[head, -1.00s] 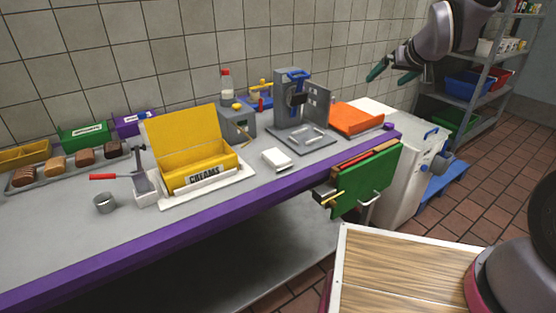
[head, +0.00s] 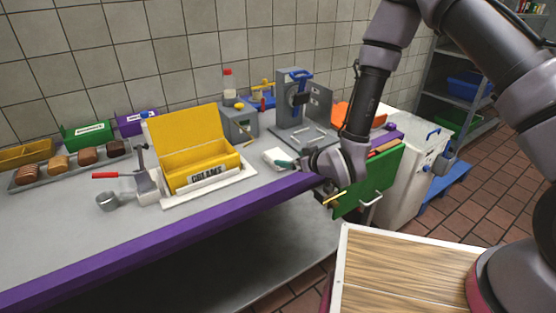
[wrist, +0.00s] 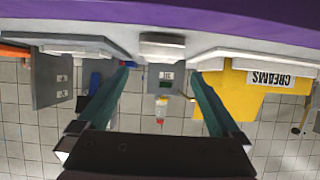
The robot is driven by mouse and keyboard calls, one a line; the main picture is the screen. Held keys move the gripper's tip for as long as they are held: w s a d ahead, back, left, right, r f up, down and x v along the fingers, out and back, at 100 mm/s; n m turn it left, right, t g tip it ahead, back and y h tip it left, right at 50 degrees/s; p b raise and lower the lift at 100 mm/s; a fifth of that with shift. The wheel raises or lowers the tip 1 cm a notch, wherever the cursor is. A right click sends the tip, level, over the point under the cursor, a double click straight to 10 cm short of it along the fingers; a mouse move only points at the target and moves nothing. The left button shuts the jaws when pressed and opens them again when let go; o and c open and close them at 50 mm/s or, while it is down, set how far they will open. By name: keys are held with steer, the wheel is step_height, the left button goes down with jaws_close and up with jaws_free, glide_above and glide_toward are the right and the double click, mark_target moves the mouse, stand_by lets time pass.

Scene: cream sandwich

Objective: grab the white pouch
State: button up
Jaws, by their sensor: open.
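The white pouch (head: 275,155) lies flat on the grey counter, between the yellow CREAMS box and the grey press, near the purple front edge. My gripper (head: 284,163) is low over the counter's front edge, its green fingertips at the pouch's near right side and hiding part of it. In the wrist view, which is upside down, the pouch (wrist: 162,45) shows centred ahead between the two spread fingers of my gripper (wrist: 161,76). The gripper is open with nothing held. I cannot tell whether the fingertips touch the pouch.
The yellow CREAMS box (head: 200,165) stands on a white tray left of the pouch. The grey press (head: 293,105) stands behind right. A grey device (head: 240,122) is behind the pouch. A green board (head: 370,185) hangs at the counter's front, close to my forearm.

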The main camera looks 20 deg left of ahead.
mark_target(279, 156)
steer(key=x, duration=0.7)
steer(key=shift+w+a, duration=0.2)
steer(key=shift+w, duration=0.05)
steer(key=c, duration=1.2)
